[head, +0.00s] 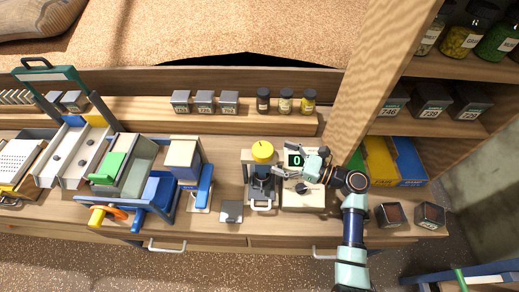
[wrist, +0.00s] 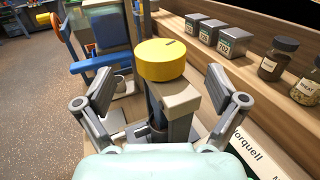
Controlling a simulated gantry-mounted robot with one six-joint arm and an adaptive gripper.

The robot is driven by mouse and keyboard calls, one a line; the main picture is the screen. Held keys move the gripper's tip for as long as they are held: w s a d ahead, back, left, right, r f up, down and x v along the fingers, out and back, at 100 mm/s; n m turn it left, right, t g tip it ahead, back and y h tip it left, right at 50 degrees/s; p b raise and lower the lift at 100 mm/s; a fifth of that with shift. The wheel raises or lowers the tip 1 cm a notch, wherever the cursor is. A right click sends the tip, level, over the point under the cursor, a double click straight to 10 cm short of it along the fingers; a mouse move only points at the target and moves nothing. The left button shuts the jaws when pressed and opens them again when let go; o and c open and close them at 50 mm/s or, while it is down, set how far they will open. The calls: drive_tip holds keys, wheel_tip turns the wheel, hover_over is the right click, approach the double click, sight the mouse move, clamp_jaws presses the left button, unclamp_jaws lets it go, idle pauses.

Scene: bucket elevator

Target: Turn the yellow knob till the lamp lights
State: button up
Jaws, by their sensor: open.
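The yellow knob (head: 262,150) is a round cap on top of a grey device on the bench. In the wrist view the yellow knob (wrist: 161,60) shows a dark mark on its top, and its grey post stands below. My gripper (head: 279,161) reaches in from the right with its fingers pointing at the device. In the wrist view my gripper (wrist: 160,82) is open and empty, one finger on each side of the post, with the knob just beyond the fingertips. I cannot tell whether the fingers touch it. No lit lamp can be made out.
Labelled tins (head: 204,101) and jars (head: 285,102) line the shelf behind. A wooden post (head: 370,75) rises at the right.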

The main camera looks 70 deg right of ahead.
sight(262, 149)
drive_tip(key=w, duration=0.6)
drive_tip(key=shift+w+d+b, duration=0.15)
drive_tip(key=shift+w+b, duration=0.2)
drive_tip(key=c, duration=1.2)
drive_tip(key=shift+o, duration=0.2)
drive_tip(key=shift+r+h+p, duration=0.15)
drive_tip(key=shift+h+p, duration=0.15)
drive_tip(key=shift+p, duration=0.3)
